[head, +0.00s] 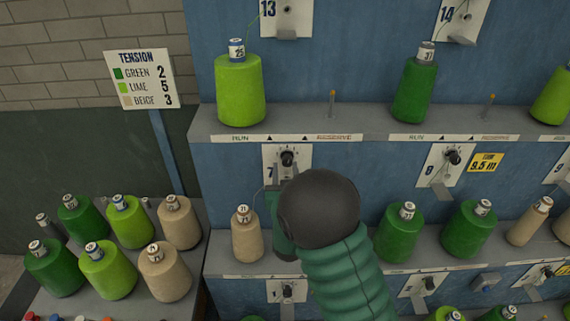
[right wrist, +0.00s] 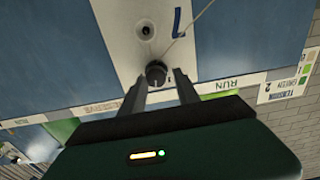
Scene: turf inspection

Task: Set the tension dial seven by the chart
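The tension dial seven (head: 287,158) is a black knob on a white plate marked 7, on the blue machine face. In the right wrist view the knob (right wrist: 156,73) lies between the tips of my right gripper (right wrist: 160,80), with a gap on each side. The fingers are apart. In the head view my right gripper (head: 284,174) is just below the dial, partly hidden by my wrist. The dial's setting cannot be read. The tension chart (head: 139,79) reads green 2, lime 5, beige 3. A beige cone (head: 246,236) stands on the shelf below plate 7. My left gripper is out of view.
Dial eight (head: 452,157) is to the right, beside a yellow 9.5 m tag (head: 486,163). Green cones (head: 399,234) stand right of my arm. A lime cone (head: 239,91) is on the upper shelf. Several spare cones (head: 108,271) fill the lower-left stand.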

